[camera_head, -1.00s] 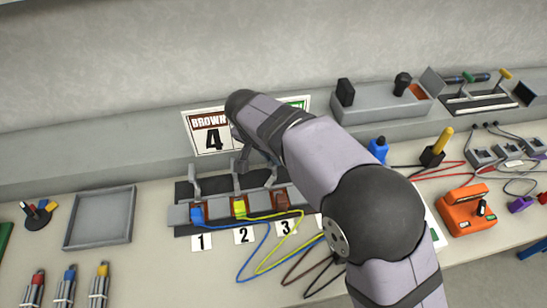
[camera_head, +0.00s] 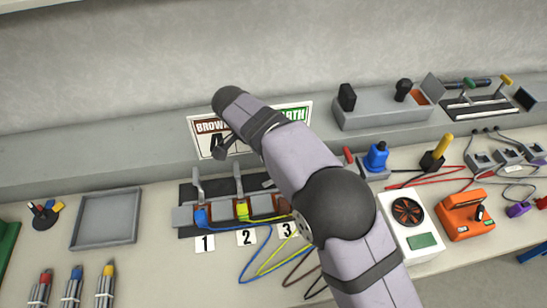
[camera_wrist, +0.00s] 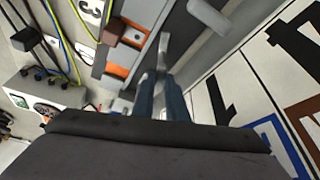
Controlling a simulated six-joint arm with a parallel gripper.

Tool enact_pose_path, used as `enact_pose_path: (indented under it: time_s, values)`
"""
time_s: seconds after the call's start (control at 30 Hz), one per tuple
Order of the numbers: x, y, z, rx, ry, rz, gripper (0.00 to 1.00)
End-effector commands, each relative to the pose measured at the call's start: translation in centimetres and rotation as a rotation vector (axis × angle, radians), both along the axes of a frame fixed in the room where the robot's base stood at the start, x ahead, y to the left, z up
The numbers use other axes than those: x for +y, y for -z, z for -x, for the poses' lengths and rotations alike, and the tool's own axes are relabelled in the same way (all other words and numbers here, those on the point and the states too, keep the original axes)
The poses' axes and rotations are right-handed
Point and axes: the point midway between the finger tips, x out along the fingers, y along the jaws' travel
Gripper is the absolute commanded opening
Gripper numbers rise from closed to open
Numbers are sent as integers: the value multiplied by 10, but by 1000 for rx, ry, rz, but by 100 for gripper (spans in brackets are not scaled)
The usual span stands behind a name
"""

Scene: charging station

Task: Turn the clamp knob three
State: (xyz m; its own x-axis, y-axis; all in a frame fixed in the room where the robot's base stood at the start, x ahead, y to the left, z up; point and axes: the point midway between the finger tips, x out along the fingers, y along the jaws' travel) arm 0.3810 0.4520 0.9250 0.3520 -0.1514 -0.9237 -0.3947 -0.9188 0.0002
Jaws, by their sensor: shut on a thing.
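The clamp block (camera_head: 185,216) is a grey rail on a dark base, with number cards 1, 2 and 3 (camera_head: 287,230) in front. In the head view, part of clamp three's grey lever (camera_head: 268,184) shows low beside my arm. In the wrist view, my gripper (camera_wrist: 163,88) has its bluish fingers closed around a grey lever (camera_wrist: 163,48) near the brown plug (camera_wrist: 115,32), apparently clamp three's knob. An empty orange slot (camera_wrist: 117,70) lies beside it. My arm hides the gripper and the right end of the block in the head view.
Levers one (camera_head: 197,184) and two (camera_head: 238,182) stand upright close by on the left. Yellow, blue and brown cables run in front. A sign (camera_head: 205,127) is behind.

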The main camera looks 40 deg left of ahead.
Motion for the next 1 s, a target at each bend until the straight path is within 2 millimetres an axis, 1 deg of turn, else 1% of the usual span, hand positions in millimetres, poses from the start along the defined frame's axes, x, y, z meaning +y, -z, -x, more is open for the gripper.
enact_pose_path:
  time_s: [0.23,0.27,0.3,0.33,0.6,0.73,0.87,1.0]
  values:
    - [0,0,0,2,0,-1,0]
    - [0,0,0,1,0,0,20]
    - [0,0,0,1,0,-1,29]
    - [0,0,0,1,-1,-1,31]
    - [0,0,0,1,-1,-1,31]
    - [2,-5,2,0,-2,-3,31]
    - [4,-17,7,-2,-4,-4,31]
    - [7,-35,13,-1,-3,-4,31]
